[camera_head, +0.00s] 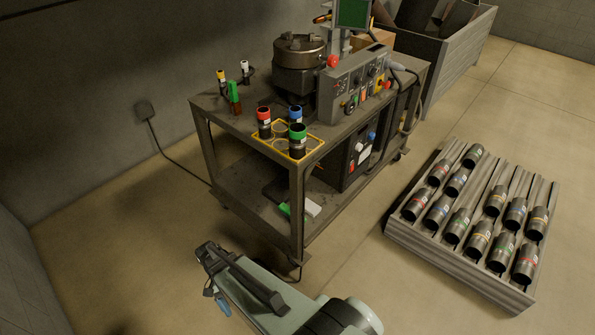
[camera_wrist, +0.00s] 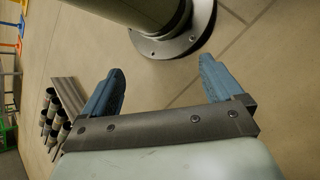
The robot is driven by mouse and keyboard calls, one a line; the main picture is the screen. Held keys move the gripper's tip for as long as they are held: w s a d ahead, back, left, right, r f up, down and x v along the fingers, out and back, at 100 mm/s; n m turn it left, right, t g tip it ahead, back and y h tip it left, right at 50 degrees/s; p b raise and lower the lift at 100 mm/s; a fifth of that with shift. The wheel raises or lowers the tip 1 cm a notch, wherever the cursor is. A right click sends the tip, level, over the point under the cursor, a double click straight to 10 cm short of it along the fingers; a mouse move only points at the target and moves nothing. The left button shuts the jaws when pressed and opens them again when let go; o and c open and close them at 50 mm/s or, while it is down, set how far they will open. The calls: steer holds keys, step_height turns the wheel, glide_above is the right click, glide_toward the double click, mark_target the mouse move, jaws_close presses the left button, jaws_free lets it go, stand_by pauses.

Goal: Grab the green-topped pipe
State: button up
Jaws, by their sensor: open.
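The green-topped pipe (camera_head: 298,141) is a short dark cylinder with a green band at its top. It stands upright at the front corner of the metal cart's top, within a yellow-outlined area. A red-topped pipe (camera_head: 264,122) and a blue-topped pipe (camera_head: 295,114) stand close beside it. My gripper (camera_head: 212,275) is low in front of the cart, well apart from the pipe. In the wrist view my gripper (camera_wrist: 162,90) has its two blue fingers spread with nothing between them. The green-topped pipe is not identifiable in the wrist view.
The cart (camera_head: 298,185) also carries a machine with a control panel (camera_head: 355,83) and a green-and-brown item (camera_head: 234,97). A grey rack (camera_head: 410,240) of several dark banded cylinders lies on the floor at right. A grey bin (camera_head: 460,40) stands behind. Floor between cart and rack is clear.

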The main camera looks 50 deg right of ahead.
steer(key=w+d+r+m+t, duration=0.4)
steer(key=w+d+r, duration=1.6)
steer(key=r, duration=0.2)
step_height(320, 180, up, 27)
steer(key=m+t+h, duration=0.1)
steer(key=m+t, duration=0.4)
glide_above(299, 128)
steer(key=shift+w+r, duration=0.2)
steer(key=shift+w, duration=0.05)
steer(key=shift+s+d, duration=0.1)
steer(key=shift+s, duration=0.05)
steer(key=shift+f, duration=0.35)
step_height(299, 128, down, 8)
steer(key=shift+r, duration=0.15)
steer(key=shift+w+f, duration=0.15)
steer(key=shift+f, duration=1.15)
steer(key=shift+w+f, duration=0.1)
steer(key=shift+f, duration=1.15)
steer(key=c, duration=1.5)
